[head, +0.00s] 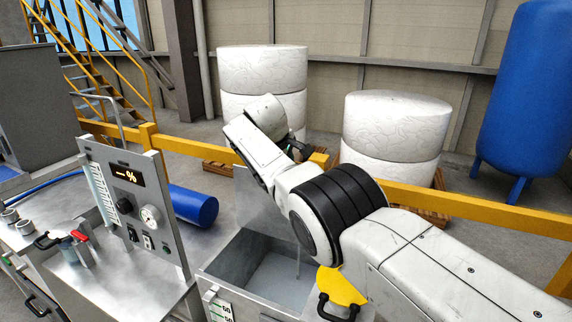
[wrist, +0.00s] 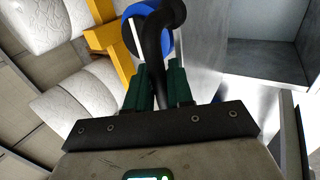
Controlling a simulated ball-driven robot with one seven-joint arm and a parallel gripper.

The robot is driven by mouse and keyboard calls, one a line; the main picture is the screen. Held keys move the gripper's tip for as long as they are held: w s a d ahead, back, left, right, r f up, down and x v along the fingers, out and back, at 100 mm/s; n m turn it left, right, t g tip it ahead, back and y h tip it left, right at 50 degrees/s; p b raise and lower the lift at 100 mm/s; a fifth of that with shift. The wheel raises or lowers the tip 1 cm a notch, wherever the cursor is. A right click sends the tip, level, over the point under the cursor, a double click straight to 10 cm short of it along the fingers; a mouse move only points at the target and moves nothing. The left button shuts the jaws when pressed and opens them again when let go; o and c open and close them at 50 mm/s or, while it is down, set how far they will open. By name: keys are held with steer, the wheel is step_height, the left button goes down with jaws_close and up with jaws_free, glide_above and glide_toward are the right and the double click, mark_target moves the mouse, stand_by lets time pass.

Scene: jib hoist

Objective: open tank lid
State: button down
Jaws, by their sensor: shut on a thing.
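The grey metal tank (head: 212,285) stands at the bottom centre of the head view, its top open and a grey surface visible inside. Its lid (head: 257,200) is a grey panel standing steeply raised at the back of the opening, partly hidden by my arm. In the wrist view the lid (wrist: 205,45) shows as a pale plate beside the opening. My gripper (wrist: 160,85) has its green fingers closed around a black curved handle (wrist: 165,35). In the head view my gripper is mostly hidden behind my wrist.
A control panel (head: 135,205) with gauge and display stands left of the tank. A yellow rail (head: 450,205) runs behind, with large white rolls (head: 395,125) on pallets beyond it. A yellow piece with a black handle (head: 340,288) is at the tank's right. A blue cylinder (head: 195,205) lies behind the panel.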

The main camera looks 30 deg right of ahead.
steer(key=c, duration=1.2)
jaws_free()
steer(key=shift+s+a+r, duration=0.1)
steer(key=shift+a+r, duration=0.3)
steer(key=shift+r, duration=0.2)
steer(key=b+v, duration=0.2)
steer(key=v, duration=0.7)
steer(key=shift+s+r, duration=0.15)
steer(key=shift+r, duration=0.05)
